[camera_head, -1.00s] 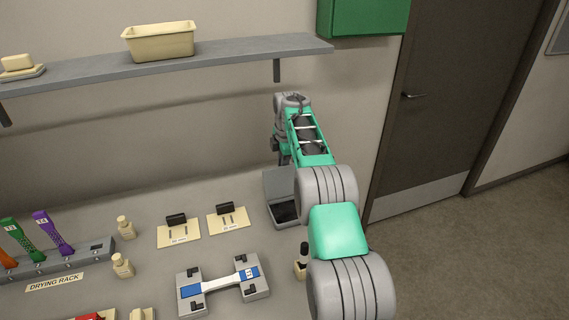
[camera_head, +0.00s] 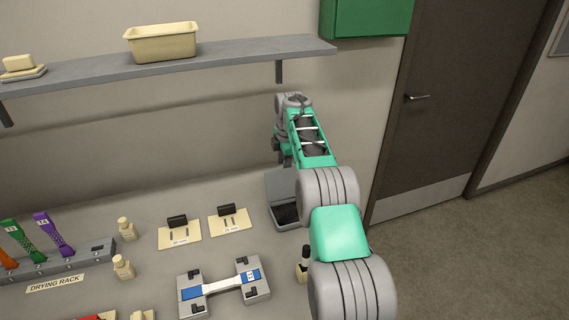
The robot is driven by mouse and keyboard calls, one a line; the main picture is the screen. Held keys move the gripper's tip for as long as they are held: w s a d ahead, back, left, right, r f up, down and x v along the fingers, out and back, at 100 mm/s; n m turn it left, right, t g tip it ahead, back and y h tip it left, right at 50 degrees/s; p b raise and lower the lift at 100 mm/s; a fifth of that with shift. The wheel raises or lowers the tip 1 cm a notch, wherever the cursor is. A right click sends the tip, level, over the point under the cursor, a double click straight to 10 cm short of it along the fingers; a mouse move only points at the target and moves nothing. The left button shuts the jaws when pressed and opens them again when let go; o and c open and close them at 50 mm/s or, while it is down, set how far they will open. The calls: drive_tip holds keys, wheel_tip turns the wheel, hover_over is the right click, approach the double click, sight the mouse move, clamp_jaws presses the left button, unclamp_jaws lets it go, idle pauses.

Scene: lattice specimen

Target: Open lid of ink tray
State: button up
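The ink tray (camera_head: 284,223) is a grey box with a dark inside, at the right end of the bench beside my arm. Its lid (camera_head: 279,187) stands raised at the back, and part of the dark inside shows. My arm covers the right side of the tray and lid. My gripper (camera_head: 282,157) is just above and behind the raised lid, mostly hidden by my own arm. I cannot tell whether its fingers are open or touch the lid.
A small dark-capped bottle (camera_head: 303,265) stands in front of the tray, close to my arm. Two cards with black stamps (camera_head: 229,219) lie to the left. A grey fixture holds a specimen (camera_head: 222,285). A shelf (camera_head: 240,58) overhangs the bench from the wall.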

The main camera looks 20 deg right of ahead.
drive_tip(key=v, duration=0.7)
drive_tip(key=shift+r+b, duration=0.35)
drive_tip(key=shift+r, duration=0.05)
